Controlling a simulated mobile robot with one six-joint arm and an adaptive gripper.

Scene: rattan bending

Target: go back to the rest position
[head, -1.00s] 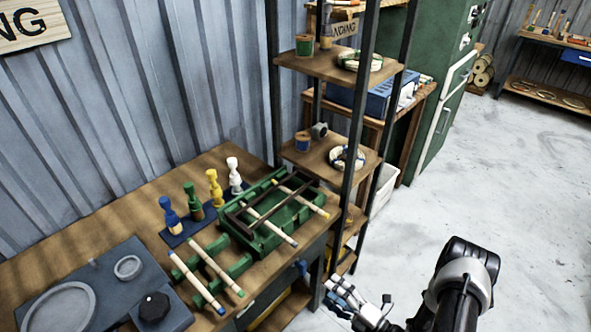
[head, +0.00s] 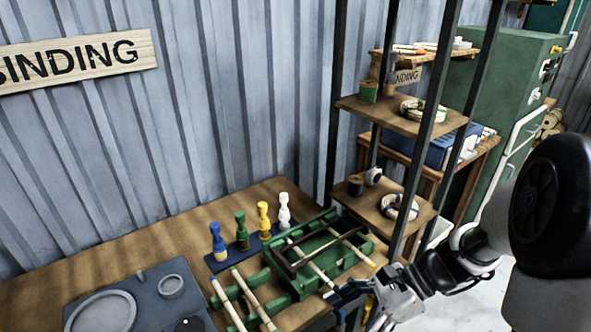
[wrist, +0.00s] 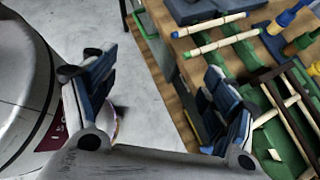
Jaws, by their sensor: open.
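My gripper (head: 352,296) is in the lower right of the head view, by the near right corner of the bench. In the wrist view its two blue-padded fingers (wrist: 160,110) stand wide apart with nothing between them, over the floor and the bench edge. The green tray (head: 312,262) with dark bars sits on the bench just left of my gripper in the head view. Pale rattan sticks (head: 252,300) with coloured ends lie on green holders at the front of the bench; they also show in the wrist view (wrist: 215,45).
The workbench (head: 130,240) stands against a corrugated wall, with blue, green, yellow and white pegs (head: 263,220) on a blue base. A grey plate (head: 135,300) lies front left. A dark-framed shelf (head: 405,120) stands behind my arm. Floor (wrist: 160,60) is clear beside the bench.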

